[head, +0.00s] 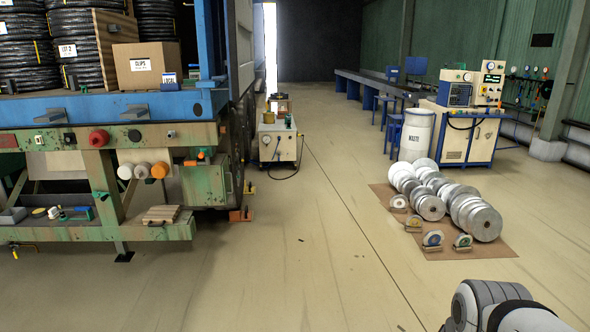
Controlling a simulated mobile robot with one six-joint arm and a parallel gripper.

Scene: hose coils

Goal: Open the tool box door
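A worn green box-like panel (205,182) hangs under the rear right corner of the truck bed, left of centre. It may be the tool box, but I cannot tell for sure. Only a white and grey part of my arm shows at the bottom right, well away from the truck. My gripper is out of view.
The truck bed (60,108) carries hose coils (84,58) and a cardboard box (147,66). A small cart (277,140) stands beyond the truck. The floor between is clear.

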